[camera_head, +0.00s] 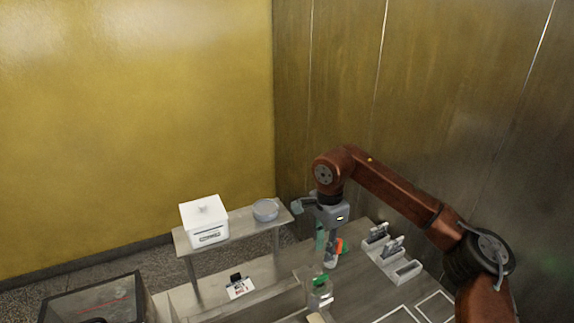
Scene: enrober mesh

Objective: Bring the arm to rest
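My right arm, reddish brown, comes in from the right, bends at a raised elbow and drops to a grey wrist. Its gripper (332,236) hangs low over the work table (285,270). The fingers are small and merge with items behind and below them, so I cannot tell whether they are open or shut or hold anything. An orange item (339,245) and a teal upright item (320,238) show right beside the fingers; whether they touch is unclear. My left gripper is not in view.
A raised shelf (238,231) bears a white lidded box (205,221) and a grey round bowl (265,210). A green-topped bottle (320,292) stands nearer. A grey holder (392,258) with several slots is at right. A dark open bin (95,300) is front left. Walls close off the back.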

